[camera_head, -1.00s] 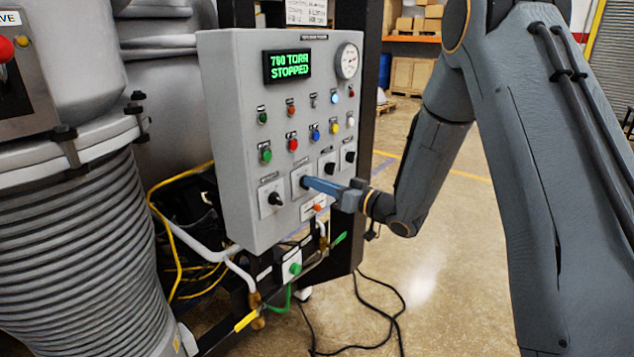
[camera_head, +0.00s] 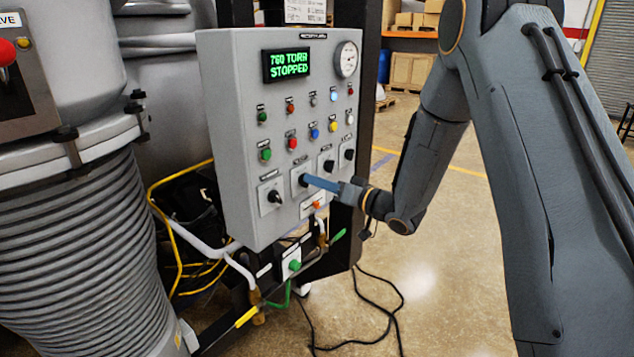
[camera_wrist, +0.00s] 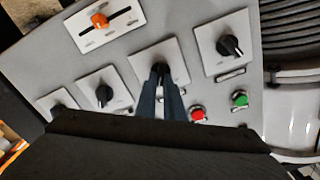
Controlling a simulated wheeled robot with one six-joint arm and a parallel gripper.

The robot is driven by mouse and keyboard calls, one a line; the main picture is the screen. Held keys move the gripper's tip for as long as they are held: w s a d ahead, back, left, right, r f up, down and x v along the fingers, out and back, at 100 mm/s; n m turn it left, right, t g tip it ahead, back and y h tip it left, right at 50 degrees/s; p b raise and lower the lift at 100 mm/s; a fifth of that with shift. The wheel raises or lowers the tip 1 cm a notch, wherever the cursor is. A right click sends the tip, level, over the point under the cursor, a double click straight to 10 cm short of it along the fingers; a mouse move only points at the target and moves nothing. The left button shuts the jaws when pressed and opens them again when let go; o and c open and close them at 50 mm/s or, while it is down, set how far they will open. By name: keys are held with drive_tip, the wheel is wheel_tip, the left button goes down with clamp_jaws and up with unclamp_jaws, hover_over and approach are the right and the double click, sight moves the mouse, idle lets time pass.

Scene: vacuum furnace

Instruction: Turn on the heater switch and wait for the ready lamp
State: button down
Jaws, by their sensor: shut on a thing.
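A grey control panel (camera_head: 232,150) carries a row of black rotary switches on white plates along its lower part. My gripper (camera_head: 306,179) is at the second switch (camera_head: 303,180) from the left and is shut on its knob. In the wrist view the two blue fingers (camera_wrist: 161,78) close around that black knob (camera_wrist: 160,70), partly hiding it. The switch labels are too small to read, so I cannot tell which one is the heater's. Several lamps (camera_head: 333,96) show in rows above; at least one looks blue-white. The ready lamp cannot be picked out. The green display (camera_head: 288,65) reads 760 TORR STOPPED.
Beside the held switch are other black knobs (camera_head: 274,196), and below it an orange slider (camera_head: 316,204). A round gauge (camera_head: 346,60) sits at the panel's top right. A ribbed metal vessel (camera_head: 85,250) stands left. Black cables (camera_head: 375,300) lie on the otherwise open floor at right.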

drive_tip(key=c, duration=1.9)
unclamp_jaws()
drive_tip(key=shift+o, duration=0.2)
drive_tip(key=b+v, duration=0.2)
drive_tip(key=v, duration=0.6)
drive_tip(key=s+d+f+m+g+h, duration=0.1)
drive_tip(key=s+d+f+m+h, duration=0.15)
drive_tip(key=d+h, duration=0.35)
drive_tip(key=s+d+f+m+h, duration=0.1)
drive_tip(key=d+f+h, duration=0.2)
drive_tip(key=d+h, duration=0.25)
drive_tip(key=s+d+f+g+h, duration=0.1)
drive_tip(key=s+g, duration=0.7)
drive_tip(key=s, duration=1.6)
wheel_tip(320, 180, down, 2)
drive_tip(key=shift+s+f+m+g+h, duration=0.15)
drive_tip(key=shift+m+g+h, duration=0.25)
drive_tip(key=shift+h, duration=0.45)
